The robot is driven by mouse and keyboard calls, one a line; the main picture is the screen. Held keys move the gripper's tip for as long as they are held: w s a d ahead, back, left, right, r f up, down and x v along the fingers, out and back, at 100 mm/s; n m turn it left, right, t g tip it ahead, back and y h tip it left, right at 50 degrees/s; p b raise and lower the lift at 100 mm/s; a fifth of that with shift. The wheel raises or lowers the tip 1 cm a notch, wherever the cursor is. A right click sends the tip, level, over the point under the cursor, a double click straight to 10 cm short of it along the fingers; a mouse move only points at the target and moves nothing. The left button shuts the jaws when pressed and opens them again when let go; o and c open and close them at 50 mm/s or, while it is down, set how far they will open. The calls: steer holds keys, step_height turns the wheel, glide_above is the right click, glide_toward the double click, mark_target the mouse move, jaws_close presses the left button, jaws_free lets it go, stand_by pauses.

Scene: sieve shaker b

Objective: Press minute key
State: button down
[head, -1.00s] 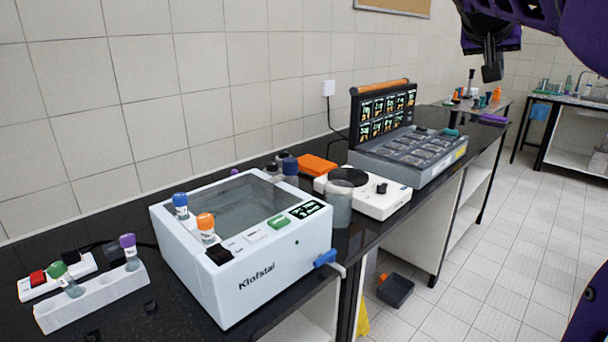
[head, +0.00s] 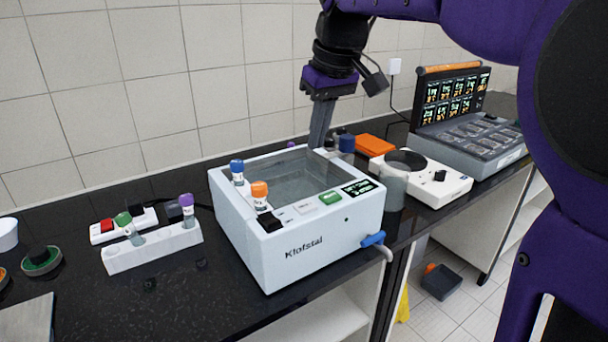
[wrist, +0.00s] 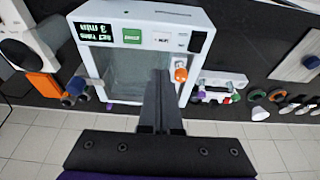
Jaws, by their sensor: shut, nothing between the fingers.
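The white Klofstal bath (head: 300,256) stands on the black counter, with a sunken glass-like basin. Its front panel has a dark display (head: 357,188), a green key (head: 330,198), a white key (head: 305,208) and a black switch (head: 269,222). The wrist view shows the display (wrist: 97,31) with "3 min", the green key (wrist: 131,36) and the white key (wrist: 161,39). The key lettering is too small to read surely. My gripper (head: 318,142) is shut and empty, pointing down at the basin's back edge, apart from the keys; its fingers also show in the wrist view (wrist: 160,78).
Blue-capped (head: 237,172) and orange-capped (head: 260,195) tubes stand up on the bath's left side. A white rack (head: 150,250) with tubes is at the left. Dark-capped bottles (head: 346,142) and a white stirrer (head: 430,178) stand to the right. A blue tap (head: 373,239) juts from the bath.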

steer(key=shift+f, duration=0.1)
steer(key=b, duration=0.2)
glide_toward(305, 205)
steer(key=x, duration=0.5)
steer(key=shift+w+a, duration=0.15)
steer(key=shift+w, duration=0.1)
steer(key=shift+f, duration=0.75)
